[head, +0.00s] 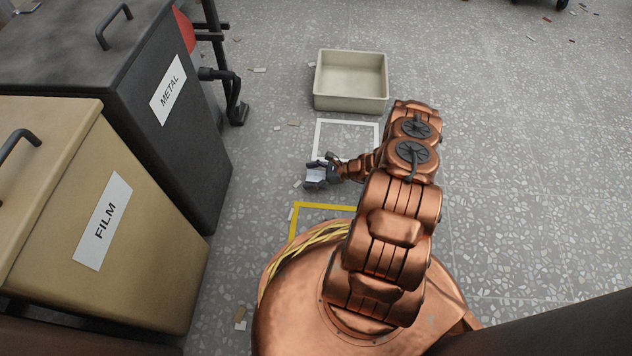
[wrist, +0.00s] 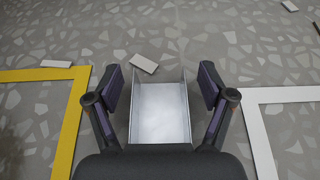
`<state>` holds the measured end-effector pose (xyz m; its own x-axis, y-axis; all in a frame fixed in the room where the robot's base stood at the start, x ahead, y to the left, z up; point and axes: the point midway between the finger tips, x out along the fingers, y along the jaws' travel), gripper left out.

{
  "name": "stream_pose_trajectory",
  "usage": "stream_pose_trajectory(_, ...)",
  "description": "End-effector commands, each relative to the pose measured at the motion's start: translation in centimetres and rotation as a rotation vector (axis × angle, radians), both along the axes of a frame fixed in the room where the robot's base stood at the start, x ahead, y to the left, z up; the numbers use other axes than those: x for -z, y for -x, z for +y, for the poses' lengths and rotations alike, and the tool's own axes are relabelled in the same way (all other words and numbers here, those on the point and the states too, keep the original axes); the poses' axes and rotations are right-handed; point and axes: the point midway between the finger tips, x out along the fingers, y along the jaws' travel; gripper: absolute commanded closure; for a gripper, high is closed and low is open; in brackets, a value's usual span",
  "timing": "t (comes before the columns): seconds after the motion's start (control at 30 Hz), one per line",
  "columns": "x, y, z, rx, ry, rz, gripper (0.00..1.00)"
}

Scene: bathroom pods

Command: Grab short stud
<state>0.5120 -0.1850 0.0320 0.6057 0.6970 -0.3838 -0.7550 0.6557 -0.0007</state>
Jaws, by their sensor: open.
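The short stud, a short silver U-shaped metal channel (wrist: 160,112), lies on the floor in the middle of the wrist view, its open side facing up. My gripper (wrist: 160,82) is open, with one dark finger on each side of the stud. A small gap shows between each finger and the stud's side walls. The near end of the stud is hidden behind my gripper's body. In the head view the stud (head: 315,175) is a small pale piece at my gripper (head: 325,168), left of my arm.
A beige bin (head: 350,103) stands beyond a white floor square (head: 318,137). A yellow floor outline (head: 293,224) lies nearer. The METAL container (head: 205,165) and FILM container (head: 165,290) stand at the left. Small chips, including a pale one (wrist: 144,64) near the stud, litter the floor.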

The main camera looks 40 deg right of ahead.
Motion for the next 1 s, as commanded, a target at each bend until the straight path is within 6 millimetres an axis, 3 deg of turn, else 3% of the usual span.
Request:
stream_pose_trajectory(0.33,0.08,-0.22,0.31,-0.001,0.0,0.0,0.21)
stream_pose_trajectory(0.9,0.08,-0.21,0.33,-0.001,-0.001,0.0,0.8)
stream_pose_trajectory(1.0,0.08,-0.22,0.33,-0.001,-0.001,0.0,0.86)
